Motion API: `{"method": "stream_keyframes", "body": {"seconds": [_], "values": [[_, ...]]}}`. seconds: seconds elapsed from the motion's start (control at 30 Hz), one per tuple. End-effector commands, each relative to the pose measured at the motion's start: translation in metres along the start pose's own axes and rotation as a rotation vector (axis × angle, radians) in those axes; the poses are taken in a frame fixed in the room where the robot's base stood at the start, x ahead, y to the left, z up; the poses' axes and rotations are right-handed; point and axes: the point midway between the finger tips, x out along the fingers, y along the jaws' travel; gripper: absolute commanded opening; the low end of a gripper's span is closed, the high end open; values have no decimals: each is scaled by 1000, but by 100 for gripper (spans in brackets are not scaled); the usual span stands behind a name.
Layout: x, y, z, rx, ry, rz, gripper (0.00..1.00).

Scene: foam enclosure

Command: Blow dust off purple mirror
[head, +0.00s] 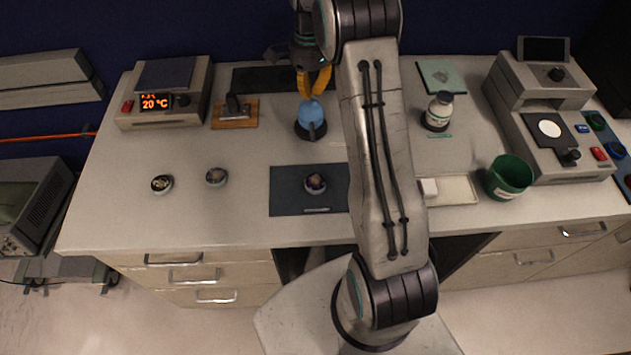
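A blue bulb blower (311,112) with a dark nozzle stands at the back middle of the bench, in or over a dark round holder (301,131). My gripper (314,90) has its orange fingers apart at the top of the bulb; whether they press on it is unclear. A small round mirror mount with a purplish face (315,183) sits on a dark mat (284,190). A similar mount with a dark purplish face (216,176) stands left of the mat. A third, paler-faced mount (162,184) stands further left. Dust on them is too small to make out.
A heater reading 20 °C (165,100) and a wooden-based tool (236,112) stand at back left. A white bottle (438,111), green cup (509,177), pale tray (456,190) and grey instrument (545,115) stand right. My arm crosses the bench and hides part of the mat.

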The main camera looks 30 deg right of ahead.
Motion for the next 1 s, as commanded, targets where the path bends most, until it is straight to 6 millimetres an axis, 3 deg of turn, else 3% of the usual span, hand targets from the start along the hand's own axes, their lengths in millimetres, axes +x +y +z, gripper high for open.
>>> {"method": "stream_keyframes", "body": {"seconds": [0.37,1.0], "values": [[4,0,0,0,0,0,0],[32,0,0,0,0,1,0]]}}
